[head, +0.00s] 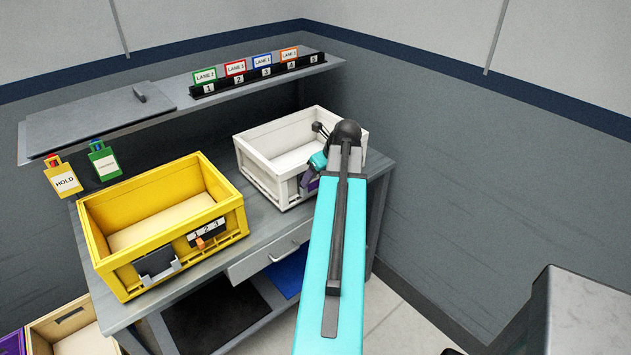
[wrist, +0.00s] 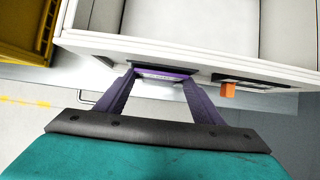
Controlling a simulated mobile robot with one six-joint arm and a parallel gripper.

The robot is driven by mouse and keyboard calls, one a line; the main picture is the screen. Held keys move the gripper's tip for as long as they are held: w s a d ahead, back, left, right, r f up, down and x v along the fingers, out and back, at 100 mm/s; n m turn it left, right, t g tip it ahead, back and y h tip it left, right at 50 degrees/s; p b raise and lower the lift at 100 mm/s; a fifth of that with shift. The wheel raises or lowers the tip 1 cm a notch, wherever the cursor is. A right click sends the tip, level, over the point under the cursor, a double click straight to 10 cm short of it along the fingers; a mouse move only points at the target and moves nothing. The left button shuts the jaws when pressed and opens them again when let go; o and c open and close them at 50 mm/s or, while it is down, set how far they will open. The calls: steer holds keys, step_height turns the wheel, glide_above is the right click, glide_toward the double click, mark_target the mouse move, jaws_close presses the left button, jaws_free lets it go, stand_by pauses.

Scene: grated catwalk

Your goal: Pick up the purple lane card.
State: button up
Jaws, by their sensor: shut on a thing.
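The purple lane card (wrist: 165,73) shows in the wrist view as a thin purple edge with a pale face, at the front wall of the white crate (wrist: 190,50). My gripper (wrist: 160,79) is shut on it, one dark finger at each end. Whether the card still sits in a holder on the wall, I cannot tell. In the head view my gripper (head: 308,179) is at the near side of the white crate (head: 262,178), a purple patch beside it; my turquoise arm hides part of the crate.
A yellow crate (head: 105,255) stands left of the white one on the grey bench. Above, a shelf (head: 160,112) holds a numbered rack (head: 262,76) with several lane cards. HOLD (head: 65,181) and green tags (head: 104,162) hang at its left. An orange clip (wrist: 228,89) is right of my fingers.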

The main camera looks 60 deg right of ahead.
steer(key=shift+r, duration=0.15)
steer(key=s+a+r+b, duration=0.2)
steer(key=s+a+b, duration=0.2)
steer(key=s+b, duration=0.2)
steer(key=s+a+r+b, duration=0.2)
steer(key=s+a+b, duration=0.3)
steer(key=s+b, duration=0.2)
steer(key=shift+a+r+b, duration=0.2)
steer(key=shift+r+b, duration=0.1)
steer(key=shift+b, duration=0.2)
stand_by(1.0)
stand_by(1.2)
